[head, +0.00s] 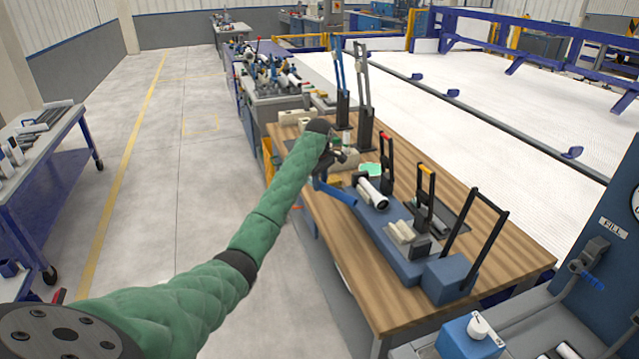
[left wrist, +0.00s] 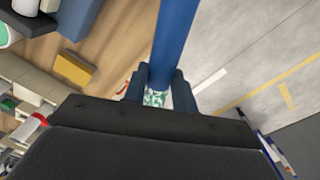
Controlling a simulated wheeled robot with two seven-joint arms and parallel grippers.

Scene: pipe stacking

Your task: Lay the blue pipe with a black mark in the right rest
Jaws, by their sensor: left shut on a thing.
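The blue pipe (head: 336,192) is in my left gripper (head: 332,168) over the near left edge of the wooden table. In the head view it slants down to the right. In the left wrist view the blue pipe (left wrist: 176,42) runs away from between the two dark fingers of my left gripper (left wrist: 160,88), which are shut on it. I cannot make out a black mark on it. A blue fixture (head: 385,225) on the table, right of the gripper, carries a white pipe (head: 373,192) at its left and a pale, empty-looking rest (head: 405,232) at its right. My right gripper is out of view.
Taller levers (head: 363,95) stand farther back. The wooden table (head: 500,262) is bare along its right side.

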